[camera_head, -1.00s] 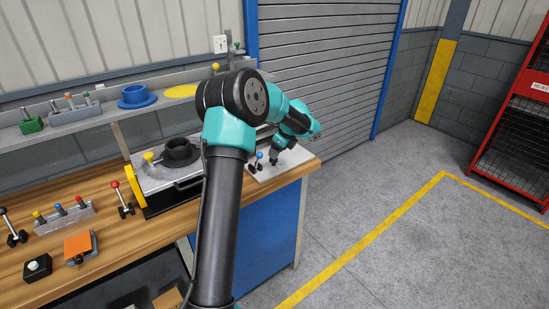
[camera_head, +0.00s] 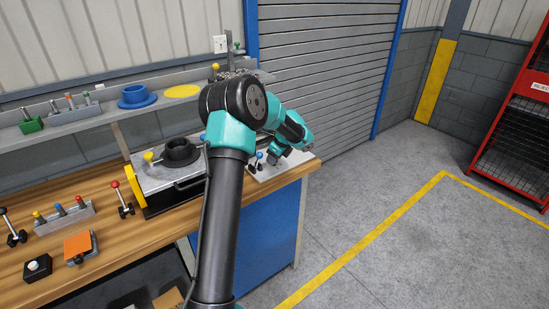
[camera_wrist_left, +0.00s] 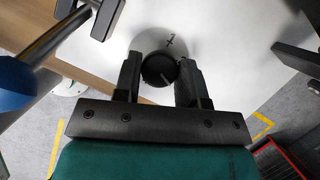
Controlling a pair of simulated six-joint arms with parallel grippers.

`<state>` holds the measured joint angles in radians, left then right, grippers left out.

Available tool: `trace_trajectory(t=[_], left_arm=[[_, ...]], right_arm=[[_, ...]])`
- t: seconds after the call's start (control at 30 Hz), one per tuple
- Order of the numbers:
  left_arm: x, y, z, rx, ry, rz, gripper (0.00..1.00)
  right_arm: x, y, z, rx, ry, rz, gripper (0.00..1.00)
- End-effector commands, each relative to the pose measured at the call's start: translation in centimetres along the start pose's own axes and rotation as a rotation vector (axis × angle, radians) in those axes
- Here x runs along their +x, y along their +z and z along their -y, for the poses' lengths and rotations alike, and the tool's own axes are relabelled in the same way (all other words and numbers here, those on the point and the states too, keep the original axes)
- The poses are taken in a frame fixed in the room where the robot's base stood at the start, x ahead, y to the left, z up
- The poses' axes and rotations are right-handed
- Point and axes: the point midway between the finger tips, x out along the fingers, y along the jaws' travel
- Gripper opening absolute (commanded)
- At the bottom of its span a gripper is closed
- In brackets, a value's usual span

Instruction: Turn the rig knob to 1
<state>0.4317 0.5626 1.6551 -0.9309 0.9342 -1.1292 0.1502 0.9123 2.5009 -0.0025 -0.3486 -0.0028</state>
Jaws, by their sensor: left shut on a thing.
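The rig knob (camera_wrist_left: 158,69) is round and black, with a pale pointer line toward the lower right of its face in the left wrist view. My left gripper (camera_wrist_left: 160,72) is shut on the knob, one finger on each side. In the head view, my left gripper (camera_head: 275,160) is low over the pale plate (camera_head: 295,159) at the bench's right end, and the knob is hidden there. My right gripper is not in view.
A blue-ball lever (camera_head: 259,155) stands close left of my left gripper; its ball (camera_wrist_left: 14,84) also shows in the left wrist view. A grey box fixture with a black ring (camera_head: 180,152) is further left. The floor right of the bench is clear.

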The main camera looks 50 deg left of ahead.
Motion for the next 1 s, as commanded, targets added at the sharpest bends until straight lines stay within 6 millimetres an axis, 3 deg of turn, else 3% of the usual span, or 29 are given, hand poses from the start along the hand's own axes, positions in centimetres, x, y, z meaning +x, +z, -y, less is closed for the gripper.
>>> trace_trajectory(t=[0.2, 0.67, 1.0], left_arm=[[-0.02, 0.01, 0.00, 0.000, 0.000, 0.000, 0.14], [-0.03, 0.01, 0.09, -0.080, 0.033, 0.000, 0.14], [-0.02, 0.06, 0.21, -0.305, 0.126, 0.000, 0.14]], right_arm=[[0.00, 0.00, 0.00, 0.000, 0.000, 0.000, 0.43], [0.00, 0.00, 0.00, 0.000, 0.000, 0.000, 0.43], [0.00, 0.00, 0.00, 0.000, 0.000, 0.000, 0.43]])
